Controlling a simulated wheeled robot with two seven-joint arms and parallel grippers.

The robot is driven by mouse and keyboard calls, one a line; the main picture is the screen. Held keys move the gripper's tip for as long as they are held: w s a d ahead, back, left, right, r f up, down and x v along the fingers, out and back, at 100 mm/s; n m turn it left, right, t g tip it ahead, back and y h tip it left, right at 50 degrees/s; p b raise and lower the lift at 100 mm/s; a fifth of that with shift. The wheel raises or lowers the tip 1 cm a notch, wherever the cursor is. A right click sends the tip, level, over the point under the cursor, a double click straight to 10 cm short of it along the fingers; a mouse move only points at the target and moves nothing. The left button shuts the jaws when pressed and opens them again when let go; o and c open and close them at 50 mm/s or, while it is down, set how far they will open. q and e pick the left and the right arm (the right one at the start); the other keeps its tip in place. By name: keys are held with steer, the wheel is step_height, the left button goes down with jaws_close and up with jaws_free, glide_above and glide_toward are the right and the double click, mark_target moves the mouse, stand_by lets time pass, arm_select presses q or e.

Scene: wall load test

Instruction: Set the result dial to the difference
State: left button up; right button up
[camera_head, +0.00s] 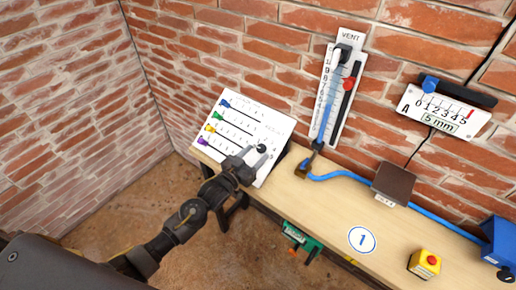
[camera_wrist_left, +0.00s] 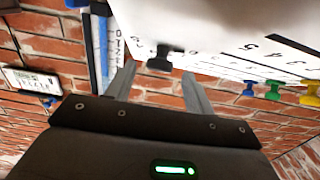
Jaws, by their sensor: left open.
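A white panel (camera_head: 229,117) leans at the left end of the wooden shelf. It carries blue (camera_head: 225,103), green (camera_head: 218,115), yellow (camera_head: 210,128) and purple (camera_head: 203,141) knobs on scale lines. The black result dial knob (camera_head: 261,148) is at its lower right. My left gripper (camera_head: 255,156) is open at this knob. In the left wrist view the knob (camera_wrist_left: 160,58) shows between the spread fingertips (camera_wrist_left: 158,70), with gaps to both sides; I cannot tell whether it lies deep between them. The printed result marks are too small to read. My right gripper is not in view.
A vertical VENT gauge (camera_head: 333,90) and a 5 mm scale plate (camera_head: 442,110) are on the brick wall. On the shelf (camera_head: 320,205) are a blue hose (camera_head: 345,174), a brown block (camera_head: 393,183), a blue box (camera_head: 498,242) and a yellow box with red button (camera_head: 424,264).

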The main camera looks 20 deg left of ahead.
mark_target(262, 149)
arm_select(q)
steer(key=shift+x, duration=1.3)
steer(key=shift+c, duration=0.4)
steer(key=c, duration=0.7)
steer(key=shift+a, duration=0.15)
steer(key=shift+c, duration=0.9)
